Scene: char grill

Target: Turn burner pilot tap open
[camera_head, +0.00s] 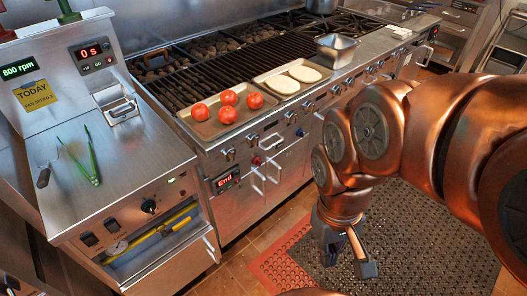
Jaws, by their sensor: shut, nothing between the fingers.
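The front of the char grill (275,140) carries a row of knobs. Among them are a red knob (256,160) and a small blue knob (299,132). A yellow pipe (178,220) with a dark fitting and a gauge (117,247) runs in a recess at the lower left. I cannot tell which of these parts is the burner pilot tap. My gripper (352,262) hangs low over the floor mat, in front of the grill and to the right of the red knob. It is shut and empty, apart from the knobs and the pipe.
Several tomatoes (228,97) lie on a tray, beside a tray with two pale flat pieces (304,73). A metal pan (337,46) stands farther right. Green tongs (93,160) lie on the left counter.

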